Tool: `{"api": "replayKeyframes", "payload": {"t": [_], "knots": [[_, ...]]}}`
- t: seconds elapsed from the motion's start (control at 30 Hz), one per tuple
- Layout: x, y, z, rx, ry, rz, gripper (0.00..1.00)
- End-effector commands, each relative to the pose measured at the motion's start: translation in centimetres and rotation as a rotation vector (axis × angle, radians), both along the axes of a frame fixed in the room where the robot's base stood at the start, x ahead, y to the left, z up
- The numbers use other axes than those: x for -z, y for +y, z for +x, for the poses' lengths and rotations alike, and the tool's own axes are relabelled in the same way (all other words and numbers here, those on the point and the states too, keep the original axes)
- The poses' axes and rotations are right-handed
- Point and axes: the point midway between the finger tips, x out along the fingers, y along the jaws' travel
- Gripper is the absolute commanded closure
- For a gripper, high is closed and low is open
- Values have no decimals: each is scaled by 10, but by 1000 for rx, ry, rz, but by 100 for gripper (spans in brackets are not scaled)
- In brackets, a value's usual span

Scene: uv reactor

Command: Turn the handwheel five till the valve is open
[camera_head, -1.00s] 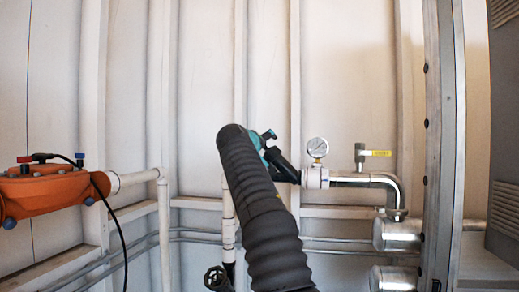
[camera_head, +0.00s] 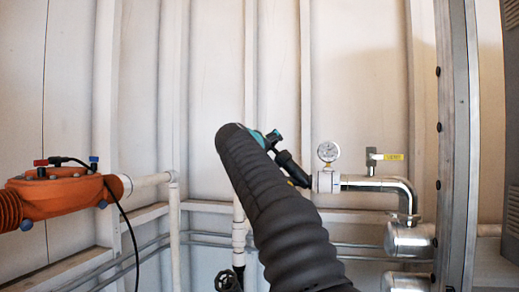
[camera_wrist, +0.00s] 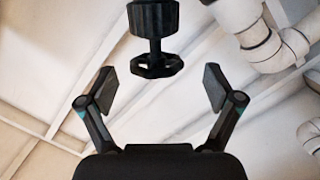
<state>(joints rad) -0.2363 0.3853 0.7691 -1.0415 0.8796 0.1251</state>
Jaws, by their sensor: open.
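In the wrist view a black handwheel (camera_wrist: 157,66) on a thick dark stem shows at top centre. My gripper (camera_wrist: 158,84) is open, with one finger on each side below the wheel. The wheel's rim is clear of both fingers, and nothing is between the pads. In the head view my arm hides most of my gripper. A dark handwheel (camera_head: 228,281) shows at the bottom edge, partly cut off, left of my arm. I cannot tell whether it is the same wheel, and no number is readable.
An orange housing (camera_head: 65,198) with a black cable stands at left. A pressure gauge (camera_head: 328,151), a yellow-handled valve (camera_head: 385,157) and a steel elbow pipe (camera_head: 385,184) are at right. A metal post (camera_head: 456,150) stands beyond them. White pipes (camera_wrist: 258,40) fill the wrist view's upper right.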

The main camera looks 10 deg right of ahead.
Motion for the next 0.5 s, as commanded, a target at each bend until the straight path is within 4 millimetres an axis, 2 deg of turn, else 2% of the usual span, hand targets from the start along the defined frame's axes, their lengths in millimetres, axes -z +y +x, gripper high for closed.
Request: {"api": "replayKeyframes", "payload": {"t": [0.23,0.5], "knots": [[-4,20,-35,-2,1,1,9],[-5,28,-51,1,2,1,9]]}}
